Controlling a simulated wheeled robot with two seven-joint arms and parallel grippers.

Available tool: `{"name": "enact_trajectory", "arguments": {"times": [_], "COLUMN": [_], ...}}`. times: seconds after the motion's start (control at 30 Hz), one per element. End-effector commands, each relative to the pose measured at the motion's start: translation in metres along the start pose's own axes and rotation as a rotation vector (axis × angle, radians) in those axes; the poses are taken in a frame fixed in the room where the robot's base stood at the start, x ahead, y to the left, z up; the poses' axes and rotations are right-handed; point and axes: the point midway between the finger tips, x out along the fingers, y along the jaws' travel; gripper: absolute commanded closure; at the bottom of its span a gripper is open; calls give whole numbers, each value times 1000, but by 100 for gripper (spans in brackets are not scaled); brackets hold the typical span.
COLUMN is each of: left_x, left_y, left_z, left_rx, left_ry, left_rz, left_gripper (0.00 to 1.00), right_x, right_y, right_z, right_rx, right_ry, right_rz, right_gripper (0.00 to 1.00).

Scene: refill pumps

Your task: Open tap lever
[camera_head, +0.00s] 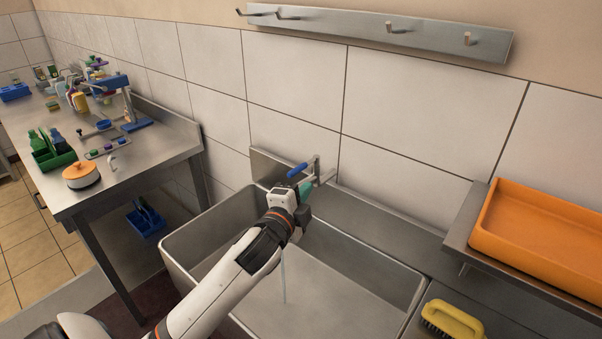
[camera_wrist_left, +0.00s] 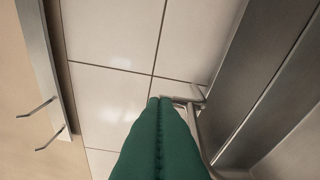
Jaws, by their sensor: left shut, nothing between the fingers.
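The tap (camera_head: 316,168) is a metal fitting on the wall behind the sink, with a blue lever (camera_head: 297,170) pointing left. My left gripper (camera_head: 305,189) is just below and in front of the lever, its green fingers shut and empty. I cannot tell whether they touch the tap. In the left wrist view the closed green fingers (camera_wrist_left: 159,101) end beside the metal tap pipe (camera_wrist_left: 196,97); the blue lever is not seen there. A thin pale stream (camera_head: 283,276), looking like water, falls into the sink (camera_head: 375,273) below my wrist. My right gripper is out of view.
An orange tray (camera_head: 550,235) sits on a shelf at right, with a yellow brush (camera_head: 453,321) below it. A hook rail (camera_head: 350,26) is on the wall above. A steel table (camera_head: 135,165) with bottles and a pot (camera_head: 82,177) stands left.

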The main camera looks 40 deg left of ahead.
Motion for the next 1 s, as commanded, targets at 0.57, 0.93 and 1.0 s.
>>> {"name": "enact_trajectory", "arguments": {"times": [0.57, 0.93, 1.0], "left_x": [58, 58, 59], "left_y": [1, 0, 1], "left_z": [-36, -39, -42], "left_rx": [1, 2, 4], "left_ry": [1, -1, 0], "left_rz": [0, 2, 1], "left_gripper": [100, 100, 100], "right_x": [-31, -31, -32], "right_y": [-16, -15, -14], "right_z": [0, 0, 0], "right_rx": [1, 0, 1], "right_ry": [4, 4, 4], "right_rz": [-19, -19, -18], "right_gripper": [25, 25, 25]}}
